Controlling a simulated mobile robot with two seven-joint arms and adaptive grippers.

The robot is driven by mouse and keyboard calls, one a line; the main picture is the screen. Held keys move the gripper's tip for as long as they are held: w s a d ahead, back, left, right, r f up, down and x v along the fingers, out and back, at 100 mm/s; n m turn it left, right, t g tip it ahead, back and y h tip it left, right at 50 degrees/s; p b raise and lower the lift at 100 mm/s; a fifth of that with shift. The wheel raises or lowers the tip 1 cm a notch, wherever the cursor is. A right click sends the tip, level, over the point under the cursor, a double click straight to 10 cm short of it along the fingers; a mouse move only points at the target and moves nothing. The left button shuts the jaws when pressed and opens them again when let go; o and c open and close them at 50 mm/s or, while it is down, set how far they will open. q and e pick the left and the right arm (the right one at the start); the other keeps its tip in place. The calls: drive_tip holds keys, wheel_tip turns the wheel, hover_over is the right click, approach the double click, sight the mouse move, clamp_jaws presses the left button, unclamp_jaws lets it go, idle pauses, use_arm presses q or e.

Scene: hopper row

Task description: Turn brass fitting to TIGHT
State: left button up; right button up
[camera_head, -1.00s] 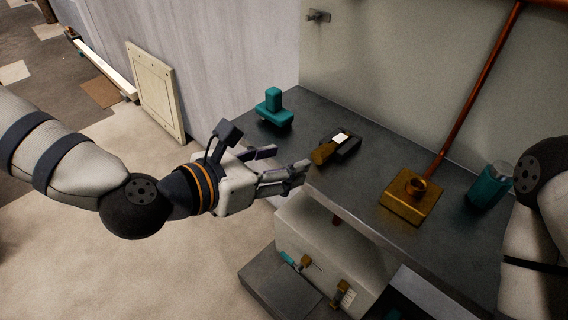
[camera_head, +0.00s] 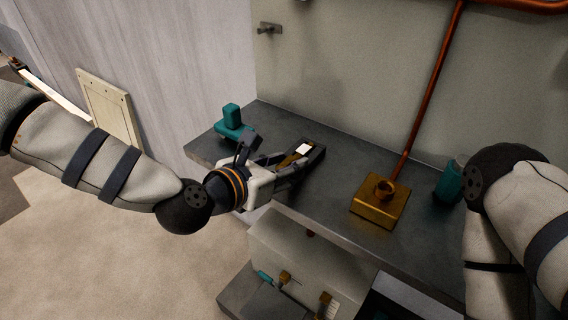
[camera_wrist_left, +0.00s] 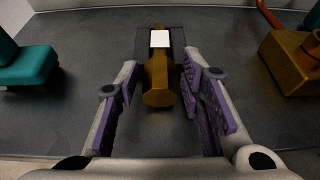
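A brass fitting (camera_head: 290,158) with a white label lies on a dark base on the grey counter; any lettering is too small to read. In the left wrist view the brass fitting (camera_wrist_left: 157,88) points toward me, the label at its far end. My left gripper (camera_head: 296,170) is at it, partly hiding it in the head view. In the left wrist view its purple-padded fingers are open, one on each side of the brass, with gaps visible. My right arm shows at the right edge, but its gripper is out of view.
A teal block-shaped object (camera_head: 231,122) stands left of the fitting. A brass block with a round socket (camera_head: 379,205) sits to the right, below a copper pipe (camera_head: 428,90). A teal bottle (camera_head: 448,183) is beside my right arm. Small brass valves (camera_head: 285,277) are below the counter's front edge.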

use_arm(q)
clamp_jaws()
drive_tip(key=shift+c, duration=1.5)
unclamp_jaws()
clamp_jaws()
drive_tip(key=shift+s, duration=0.1)
drive_tip(key=shift+s+a+p, duration=0.3)
drive_tip(key=shift+s+a, duration=0.5)
drive_tip(key=shift+s, duration=0.3)
drive_tip(key=shift+s+a, duration=0.1)
drive_tip(key=shift+s, duration=0.05)
drive_tip(key=shift+s+a, duration=0.1)
drive_tip(key=shift+s, duration=0.05)
